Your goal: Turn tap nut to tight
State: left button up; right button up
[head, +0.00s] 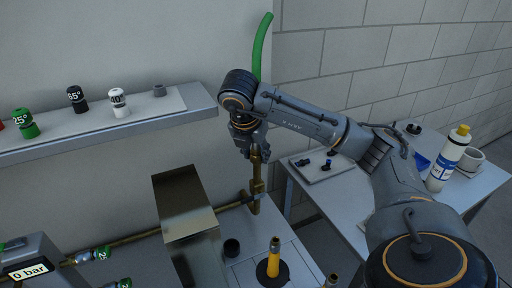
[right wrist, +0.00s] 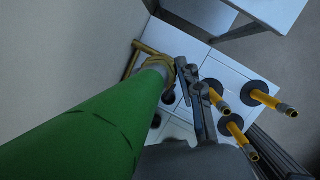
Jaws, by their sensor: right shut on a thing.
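The brass tap (head: 257,188) stands upright on a brass pipe at the back of the white bench in the head view. My right gripper (head: 255,150) comes down over its top end and is shut there. In the right wrist view, the brass nut (right wrist: 160,62) sits at the lower end of a thick green hose (right wrist: 95,125). The dark fingers of my right gripper (right wrist: 183,72) are at its right side. The hose also rises behind my wrist in the head view (head: 261,45). The fingers partly hide the nut. My left gripper is not in view.
A brass-coloured box (head: 185,200) stands left of the tap. A yellow fitting (head: 273,260) stands in front. A shelf (head: 150,117) with temperature-marked caps is at left. A side table (head: 345,190) holds a tray and a bottle (head: 449,160). A gauge (head: 28,271) reads 0 bar.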

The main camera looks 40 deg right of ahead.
jog(key=shift+w+r+m+p, duration=0.1)
jog(key=shift+r+m+p, duration=0.1)
jog(key=shift+m+p, duration=0.1)
dwell(0.4)
jog(key=o, duration=1.2)
jog(key=shift+f, duration=0.15)
jog(key=shift+r, duration=5)
jog(key=shift+f, duration=0.1)
